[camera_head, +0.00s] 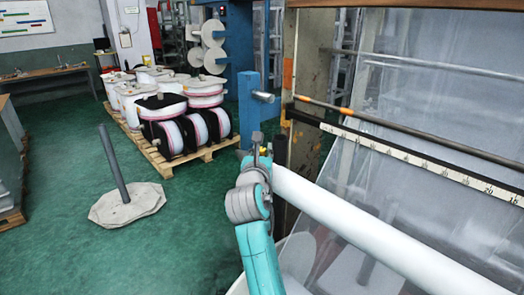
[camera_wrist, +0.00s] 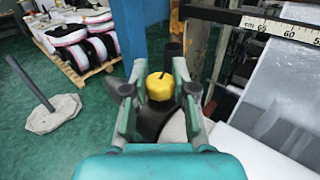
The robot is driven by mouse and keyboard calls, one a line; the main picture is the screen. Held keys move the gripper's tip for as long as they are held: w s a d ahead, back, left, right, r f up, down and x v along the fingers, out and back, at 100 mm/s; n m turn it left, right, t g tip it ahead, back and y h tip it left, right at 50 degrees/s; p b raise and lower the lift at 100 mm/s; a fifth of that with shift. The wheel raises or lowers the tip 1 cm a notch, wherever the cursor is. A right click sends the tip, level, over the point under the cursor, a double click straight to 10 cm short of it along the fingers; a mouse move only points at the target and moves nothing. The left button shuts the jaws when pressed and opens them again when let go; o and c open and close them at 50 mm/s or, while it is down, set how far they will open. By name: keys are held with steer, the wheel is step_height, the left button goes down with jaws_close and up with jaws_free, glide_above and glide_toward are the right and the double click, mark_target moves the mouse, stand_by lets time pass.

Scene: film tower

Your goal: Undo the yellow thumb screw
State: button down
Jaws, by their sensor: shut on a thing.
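The yellow thumb screw (camera_wrist: 159,88) shows in the middle of the wrist view, a rounded yellow knob with a dark slot or pin on top. It sits above a dark round part. The two fingers of my gripper (camera_wrist: 160,73) stand on either side of it and are shut on it. In the head view my gripper (camera_head: 257,150) is at the end of my teal and grey arm, near the left end of a white roll (camera_head: 350,220). The screw cannot be made out in the head view, and its thread is hidden.
A steel bar and a white ruler scale (camera_head: 430,165) cross the machine frame at right, with clear film (camera_head: 400,125) behind. A blue post (camera_head: 248,110) stands close behind my gripper. A pallet of reels (camera_head: 165,165) and a grey post on a base (camera_head: 130,204) are left; green floor between is free.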

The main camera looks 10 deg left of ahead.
steer(key=shift+n+y, duration=0.8)
steer(key=shift+y, duration=0.4)
steer(key=shift+n+g+y, duration=0.3)
steer(key=shift+y, duration=0.2)
steer(key=c, duration=0.9)
jaws_free()
steer(key=v, duration=1.2)
steer(key=shift+f, duration=0.1)
